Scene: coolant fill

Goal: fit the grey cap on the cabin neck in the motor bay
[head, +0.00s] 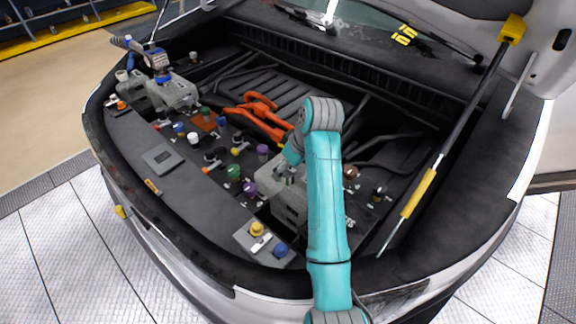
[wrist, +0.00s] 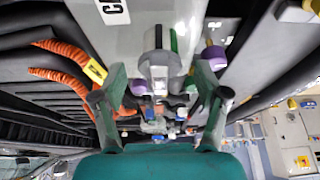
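My gripper (wrist: 160,78) is open, with a finger on each side of a pale grey cap-like piece (wrist: 158,68) in the wrist view. Clear gaps show between the piece and both fingers. The piece sits at the end of a short stem beside a grey tank (wrist: 200,12). A label reading "CA" (wrist: 113,10) is partly cut off near it. I cannot tell whether the piece is seated on the cabin neck. In the head view my gripper (head: 287,170) is over the grey tank (head: 290,200), and my arm hides part of it.
A purple cap (wrist: 213,55) is close to the right finger. Orange cables (head: 265,118) run behind my gripper. Several coloured caps stand along the bay, including a green one (head: 234,171). A small tray (head: 243,236) holds yellow and blue caps. A yellow-marked prop (head: 420,190) stands right of my arm.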

